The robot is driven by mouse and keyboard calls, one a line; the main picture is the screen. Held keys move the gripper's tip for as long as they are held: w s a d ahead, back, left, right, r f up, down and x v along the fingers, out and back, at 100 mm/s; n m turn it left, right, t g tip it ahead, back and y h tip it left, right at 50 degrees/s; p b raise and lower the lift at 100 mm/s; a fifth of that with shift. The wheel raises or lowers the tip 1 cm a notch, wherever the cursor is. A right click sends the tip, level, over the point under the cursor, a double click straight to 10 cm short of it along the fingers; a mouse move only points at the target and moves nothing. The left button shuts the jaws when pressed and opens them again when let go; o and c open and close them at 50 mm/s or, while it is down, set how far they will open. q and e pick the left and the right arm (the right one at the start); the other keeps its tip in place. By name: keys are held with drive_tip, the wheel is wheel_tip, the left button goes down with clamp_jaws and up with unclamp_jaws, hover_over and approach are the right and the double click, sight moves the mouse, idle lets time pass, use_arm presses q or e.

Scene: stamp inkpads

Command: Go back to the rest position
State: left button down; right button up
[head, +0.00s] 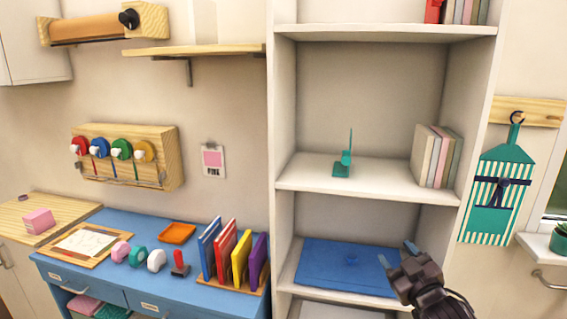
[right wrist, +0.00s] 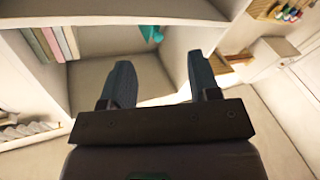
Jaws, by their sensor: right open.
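My right gripper (head: 398,254) is at the lower right of the head view, in front of the shelf unit (head: 285,140). Its fingers are apart with nothing between them. In the right wrist view the open gripper (right wrist: 161,65) is upside down to the room, with the shelf beyond it. A teal stamp-like object (head: 342,168) stands on the middle shelf; a teal piece (right wrist: 151,33) shows in the right wrist view. My left gripper is not in view.
A blue desk (head: 100,285) at the left holds an orange tray (head: 177,233), a red stamp (head: 180,262), tape dispensers and upright coloured folders (head: 240,258). Books (head: 437,155) stand on the middle shelf.

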drive_tip(key=s+d+f+m+g+h, duration=0.1)
drive_tip(key=s+f+m+g+h, duration=0.1)
drive_tip(key=s+f, duration=1.2)
drive_tip(key=s+d+f+m+g+h, duration=0.1)
drive_tip(key=s+f+m+g, duration=0.3)
drive_tip(key=s+f, duration=1)
drive_tip(key=shift+s+d+f+g+h+b, duration=0.3)
drive_tip(key=shift+d+f+g+h+b, duration=0.05)
drive_tip(key=shift+f+g+h+b, duration=0.1)
